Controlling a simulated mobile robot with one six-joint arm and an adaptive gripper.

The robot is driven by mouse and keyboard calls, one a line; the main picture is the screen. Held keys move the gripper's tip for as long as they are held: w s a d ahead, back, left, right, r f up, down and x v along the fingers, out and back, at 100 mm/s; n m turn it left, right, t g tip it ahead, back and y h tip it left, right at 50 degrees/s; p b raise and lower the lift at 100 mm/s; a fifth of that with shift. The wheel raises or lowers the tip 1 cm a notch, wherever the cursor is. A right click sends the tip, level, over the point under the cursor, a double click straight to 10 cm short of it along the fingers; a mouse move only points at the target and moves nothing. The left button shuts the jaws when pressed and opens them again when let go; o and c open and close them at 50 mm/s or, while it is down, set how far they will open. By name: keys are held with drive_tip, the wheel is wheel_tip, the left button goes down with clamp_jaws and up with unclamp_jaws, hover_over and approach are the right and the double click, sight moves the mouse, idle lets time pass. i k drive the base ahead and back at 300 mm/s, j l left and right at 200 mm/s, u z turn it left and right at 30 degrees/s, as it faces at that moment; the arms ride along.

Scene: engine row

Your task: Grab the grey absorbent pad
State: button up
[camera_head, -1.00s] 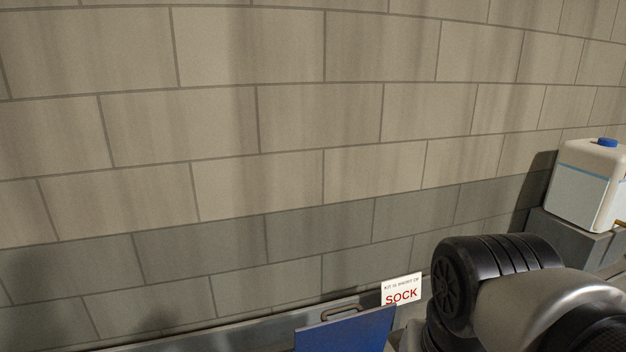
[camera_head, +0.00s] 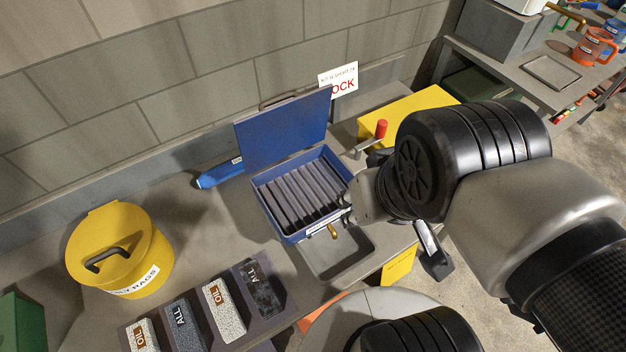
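Several labelled blocks or pads lie in a row on a dark mat (camera_head: 282,282) at the bottom. Two are darker grey and marked ALL: a dark grey pad (camera_head: 263,293) at the row's right end and a mid-grey pad (camera_head: 183,326). Between them lies a pale speckled pad marked OIL (camera_head: 222,308), and another pale OIL pad (camera_head: 141,336) is at the left end. My gripper (camera_head: 432,256) shows only in part below my wrist, right of the blue case and away from the pads.
An open blue case (camera_head: 288,236) with a slotted dark insert stands behind the pads, its lid (camera_head: 285,130) up. A yellow OILY RAGS bin (camera_head: 119,247) stands left. A yellow box (camera_head: 430,97), red-tipped handle (camera_head: 381,129) and SOCK sign (camera_head: 339,80) are near the wall.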

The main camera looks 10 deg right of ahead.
sight(265, 299)
drive_tip(key=u, duration=1.2)
drive_tip(key=k+j+z, duration=0.1)
drive_tip(key=j+z, duration=0.3)
drive_tip(key=j, duration=0.25)
drive_tip(key=j+z, duration=0.25)
drive_tip(key=j, duration=0.3)
